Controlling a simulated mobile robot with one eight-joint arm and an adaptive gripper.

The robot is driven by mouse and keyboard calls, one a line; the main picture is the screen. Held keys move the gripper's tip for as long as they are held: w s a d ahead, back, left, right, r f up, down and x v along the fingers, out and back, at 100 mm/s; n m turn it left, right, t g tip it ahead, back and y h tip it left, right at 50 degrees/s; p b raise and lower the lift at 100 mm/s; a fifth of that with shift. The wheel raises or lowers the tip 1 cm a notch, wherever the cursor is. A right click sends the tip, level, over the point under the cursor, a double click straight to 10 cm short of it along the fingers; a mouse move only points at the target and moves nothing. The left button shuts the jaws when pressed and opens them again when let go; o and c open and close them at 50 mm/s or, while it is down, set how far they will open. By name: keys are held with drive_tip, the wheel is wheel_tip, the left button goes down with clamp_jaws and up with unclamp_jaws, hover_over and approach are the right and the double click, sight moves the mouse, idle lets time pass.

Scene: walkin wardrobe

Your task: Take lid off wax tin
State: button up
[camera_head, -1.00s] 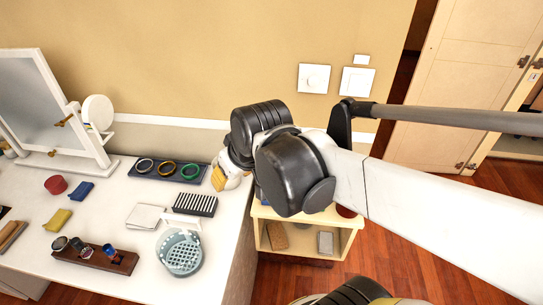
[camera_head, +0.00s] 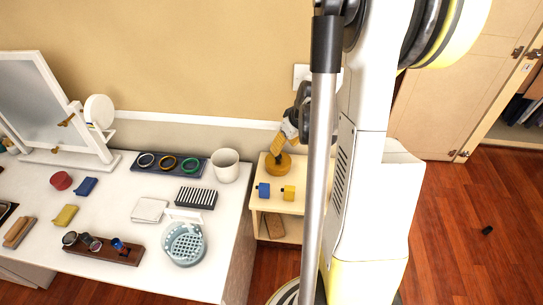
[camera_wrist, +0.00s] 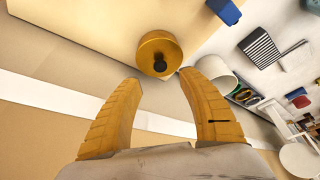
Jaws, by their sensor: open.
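A round golden-brown tin (camera_head: 283,169), apparently the wax tin, stands on the top of the small wooden shelf unit (camera_head: 294,207). It also shows in the wrist view (camera_wrist: 150,41), with a dark knob (camera_wrist: 159,66) on its lid. The lid is on the tin. My gripper (camera_head: 279,150) is just above the tin, with its yellow fingers pointing down. In the wrist view my gripper (camera_wrist: 160,78) is open and empty, and the tin lies just beyond its fingertips. My arm hides the right part of the shelf unit.
Left of the shelf, the white table (camera_head: 110,205) holds a white cup (camera_head: 225,165), a bracelet tray (camera_head: 153,171), a striped block (camera_head: 196,198) and a blue-grey basket (camera_head: 185,245).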

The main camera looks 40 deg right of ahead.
sight(278, 159)
drive_tip(key=b+x, duration=0.3)
drive_tip(key=x, duration=0.5)
drive_tip(key=shift+a, duration=0.1)
drive_tip(key=shift+s+r, duration=0.1)
drive_tip(key=shift+r, duration=0.05)
clamp_jaws()
